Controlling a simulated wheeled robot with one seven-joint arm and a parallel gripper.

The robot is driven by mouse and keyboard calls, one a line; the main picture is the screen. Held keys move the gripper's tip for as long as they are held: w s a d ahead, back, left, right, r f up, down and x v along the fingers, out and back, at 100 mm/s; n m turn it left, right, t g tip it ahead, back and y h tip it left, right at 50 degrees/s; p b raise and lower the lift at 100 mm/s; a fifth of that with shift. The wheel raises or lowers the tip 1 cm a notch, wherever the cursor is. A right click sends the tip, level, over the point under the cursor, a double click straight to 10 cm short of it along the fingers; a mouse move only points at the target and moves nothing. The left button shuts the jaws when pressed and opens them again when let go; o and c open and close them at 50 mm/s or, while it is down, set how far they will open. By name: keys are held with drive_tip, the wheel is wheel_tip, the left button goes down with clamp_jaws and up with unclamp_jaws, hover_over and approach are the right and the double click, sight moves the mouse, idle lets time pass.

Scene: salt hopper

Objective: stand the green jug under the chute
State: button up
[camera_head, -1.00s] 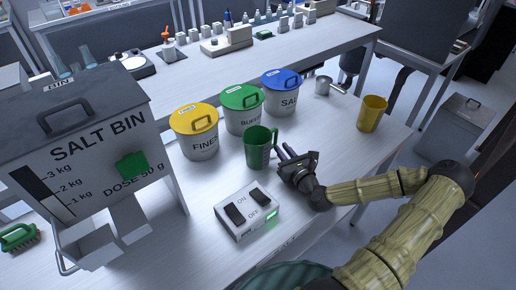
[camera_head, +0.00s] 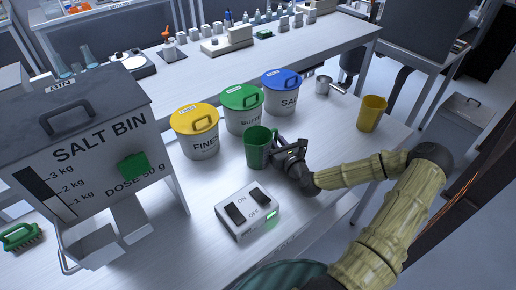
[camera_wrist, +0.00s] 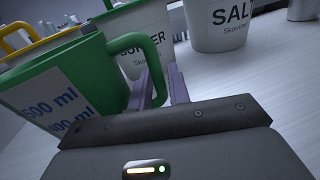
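The green jug (camera_head: 258,148) stands upright on the white table, in front of the lidded buckets. It fills the left of the wrist view (camera_wrist: 75,85), with volume marks on its side and its handle toward my gripper. My gripper (camera_head: 282,151) is low at the jug's right side, at the handle. In the wrist view its two fingers (camera_wrist: 159,88) stand apart on either side of the handle, and it looks open. The chute (camera_head: 128,222) is under the front of the grey salt bin (camera_head: 90,125) at the left. The space under it is partly hidden.
A switch box (camera_head: 247,212) with ON and OFF rockers lies between the jug and the salt bin. Yellow (camera_head: 196,130), green (camera_head: 243,110) and blue (camera_head: 282,93) lidded buckets stand behind the jug. A yellow cup (camera_head: 371,113) stands at the right, and a green brush (camera_head: 20,237) at far left.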

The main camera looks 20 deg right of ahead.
clamp_jaws()
drive_tip(key=shift+r, duration=0.1)
wheel_tip(320, 180, up, 10)
drive_tip(key=shift+f+p, duration=0.1)
drive_tip(key=shift+p, duration=0.35)
drive_tip(key=shift+a, duration=0.1)
idle(0.8)
